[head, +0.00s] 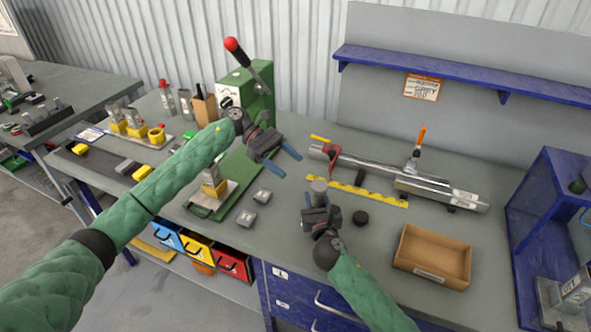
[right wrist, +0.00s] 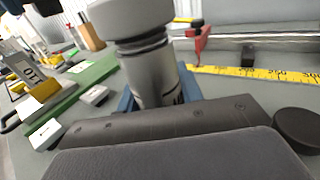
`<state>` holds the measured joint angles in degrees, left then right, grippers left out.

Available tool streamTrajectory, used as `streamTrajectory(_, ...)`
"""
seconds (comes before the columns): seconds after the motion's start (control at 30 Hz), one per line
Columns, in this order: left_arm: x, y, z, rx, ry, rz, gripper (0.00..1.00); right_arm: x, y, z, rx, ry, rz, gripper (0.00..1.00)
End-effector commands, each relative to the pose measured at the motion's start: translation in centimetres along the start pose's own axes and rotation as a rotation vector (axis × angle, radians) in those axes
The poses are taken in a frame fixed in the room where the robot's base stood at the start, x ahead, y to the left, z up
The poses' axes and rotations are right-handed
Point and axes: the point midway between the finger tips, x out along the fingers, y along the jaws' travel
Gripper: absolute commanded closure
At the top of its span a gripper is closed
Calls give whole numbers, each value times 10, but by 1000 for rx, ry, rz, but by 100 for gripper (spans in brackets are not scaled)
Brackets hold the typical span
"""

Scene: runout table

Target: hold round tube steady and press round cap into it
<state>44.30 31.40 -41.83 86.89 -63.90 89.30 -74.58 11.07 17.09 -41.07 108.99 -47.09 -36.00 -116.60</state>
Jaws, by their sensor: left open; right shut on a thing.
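The round tube (head: 319,187) is a grey metal cylinder, upright between the blue fingers of my right gripper (head: 320,203), which is shut on it. In the right wrist view the tube (right wrist: 158,85) has a wider grey round piece (right wrist: 130,18) at its top; whether this is a cap or part of the tube I cannot tell. The tube's lower end is hidden. A black round cap (head: 360,217) lies on the bench just right of my right gripper; it also shows in the right wrist view (right wrist: 298,128). My left gripper (head: 280,161) is open and empty above the bench, up and left of the tube.
A yellow ruler (head: 356,192) and a steel clamp rail (head: 375,170) lie behind the tube. A cardboard box (head: 432,256) stands at right. Two small grey blocks (head: 262,196) (head: 246,218) and a green tray (head: 203,211) lie left. A green lever press (head: 247,92) stands at the back.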

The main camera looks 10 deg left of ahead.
Motion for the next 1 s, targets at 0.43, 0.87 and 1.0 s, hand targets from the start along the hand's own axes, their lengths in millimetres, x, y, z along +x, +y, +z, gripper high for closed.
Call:
streamTrajectory(0.43, -4, 0, 1, 2, 2, -1, 46, 0, 0, 0, 0, 0, 0, 89)
streamTrajectory(0.87, 38, 8, 44, 320, 285, -143, 100, 0, 0, 0, 0, 0, 0, 89)
streamTrajectory(1.0, 54, 8, 58, 476, 423, -228, 100, 0, 0, 0, 0, 0, 0, 89)
